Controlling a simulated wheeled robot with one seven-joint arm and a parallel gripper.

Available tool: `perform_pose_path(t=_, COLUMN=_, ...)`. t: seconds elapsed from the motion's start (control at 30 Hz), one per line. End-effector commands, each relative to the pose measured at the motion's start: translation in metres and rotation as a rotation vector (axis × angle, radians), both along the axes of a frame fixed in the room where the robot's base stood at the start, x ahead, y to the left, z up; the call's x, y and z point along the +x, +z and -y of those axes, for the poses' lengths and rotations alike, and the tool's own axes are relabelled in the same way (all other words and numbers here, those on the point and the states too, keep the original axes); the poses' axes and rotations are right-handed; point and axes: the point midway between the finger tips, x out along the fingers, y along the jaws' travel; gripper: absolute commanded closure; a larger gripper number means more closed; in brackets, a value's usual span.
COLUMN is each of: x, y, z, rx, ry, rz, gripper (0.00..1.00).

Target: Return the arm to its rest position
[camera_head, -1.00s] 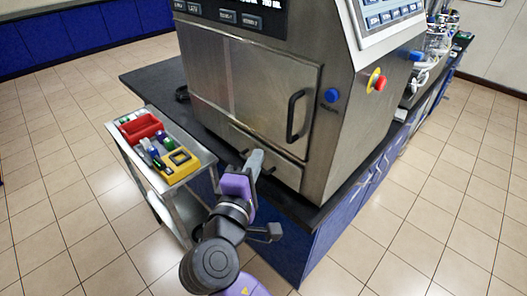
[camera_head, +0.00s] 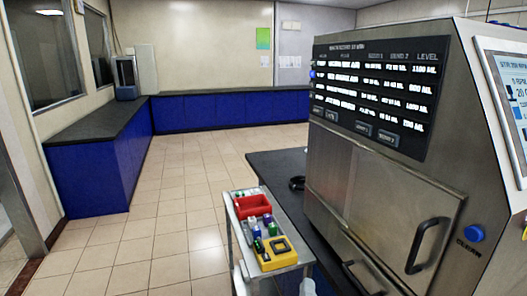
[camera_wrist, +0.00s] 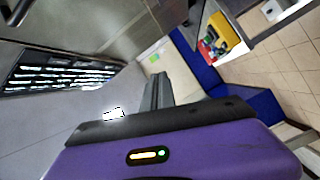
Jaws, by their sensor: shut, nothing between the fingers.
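My gripper (camera_wrist: 158,80) shows in the wrist view, with a purple body and grey fingers that are together and empty. It points past the steel bioreactor cabinet, which fills the left of that view at an angle. In the head view the steel bioreactor cabinet (camera_head: 375,190) stands at the right, with a dark display, a door handle and a blue button. I cannot clearly make out my arm in the head view, so its full pose is hidden.
A small cart (camera_head: 285,258) with a red bin (camera_head: 255,205) and a yellow tray (camera_head: 277,254) stands left of the cabinet; it also shows in the wrist view. Blue counters (camera_head: 215,112) line the far and left walls. The tiled floor between is clear.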

Motion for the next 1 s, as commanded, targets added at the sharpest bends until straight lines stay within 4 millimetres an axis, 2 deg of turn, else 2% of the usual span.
perform_pose_path(t=0.03, x=-0.011, y=-0.013, z=-0.001, rx=0.054, ry=0.049, rz=-0.005, gripper=1.00)
perform_pose_path(t=0.2, x=-0.059, y=-0.044, z=-0.005, rx=0.293, ry=0.209, rz=-0.013, gripper=1.00)
perform_pose_path(t=0.4, x=-0.130, y=-0.063, z=0.008, rx=0.595, ry=0.310, rz=-0.023, gripper=1.00)
perform_pose_path(t=0.7, x=-0.233, y=-0.061, z=0.052, rx=0.981, ry=0.286, rz=-0.016, gripper=1.00)
perform_pose_path(t=0.87, x=-0.285, y=-0.057, z=0.080, rx=1.124, ry=0.200, rz=-0.016, gripper=1.00)
perform_pose_path(t=1.0, x=-0.325, y=-0.063, z=0.099, rx=1.182, ry=0.096, rz=-0.050, gripper=1.00)
